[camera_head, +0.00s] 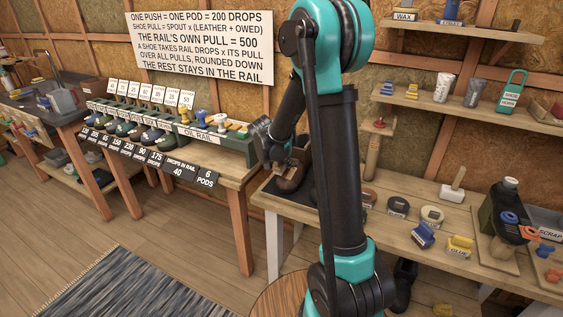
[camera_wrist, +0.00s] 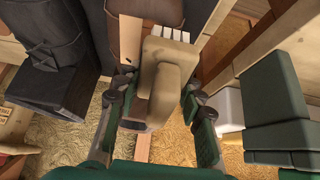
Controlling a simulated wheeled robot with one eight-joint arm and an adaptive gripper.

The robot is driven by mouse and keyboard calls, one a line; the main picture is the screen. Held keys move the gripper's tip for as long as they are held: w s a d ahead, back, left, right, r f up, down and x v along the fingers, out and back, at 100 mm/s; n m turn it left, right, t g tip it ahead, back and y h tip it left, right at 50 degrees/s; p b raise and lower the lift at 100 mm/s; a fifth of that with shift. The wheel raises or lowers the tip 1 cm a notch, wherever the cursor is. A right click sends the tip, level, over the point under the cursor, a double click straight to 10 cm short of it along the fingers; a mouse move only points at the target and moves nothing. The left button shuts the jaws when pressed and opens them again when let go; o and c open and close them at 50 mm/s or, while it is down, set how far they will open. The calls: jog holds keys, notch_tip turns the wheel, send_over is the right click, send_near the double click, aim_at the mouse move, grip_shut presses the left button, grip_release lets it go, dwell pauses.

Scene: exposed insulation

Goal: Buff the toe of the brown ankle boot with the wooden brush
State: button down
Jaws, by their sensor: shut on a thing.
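The brown ankle boot (camera_head: 293,176) stands on a dark mat at the left end of the near workbench, partly hidden by my arm. My gripper (camera_head: 276,162) is at the boot's upper left side in the head view. In the wrist view my gripper (camera_wrist: 156,100) is shut on the wooden brush (camera_wrist: 170,58), a tan block with pale tufts at its far end. The brush is hard to make out in the head view. I cannot tell whether it touches the boot's toe.
The workbench (camera_head: 390,229) carries tins, a blue brush (camera_head: 423,235), a yellow brush (camera_head: 459,246), a white-headed mallet (camera_head: 453,191) and a dark bottle (camera_head: 497,207) to the right. The oil rail (camera_head: 197,134) with labelled pods stands to the left. Shelves hang behind.

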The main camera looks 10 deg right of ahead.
aim_at(293, 170)
jog(key=shift+w+d+f, duration=0.1)
jog(key=shift+w+f, duration=0.05)
jog(key=shift+f, duration=0.8)
jog(key=shift+d, duration=0.1)
jog(key=shift+s+d+r, duration=0.1)
jog(key=shift+s+d, duration=1.05)
jog(key=shift+d, duration=0.4)
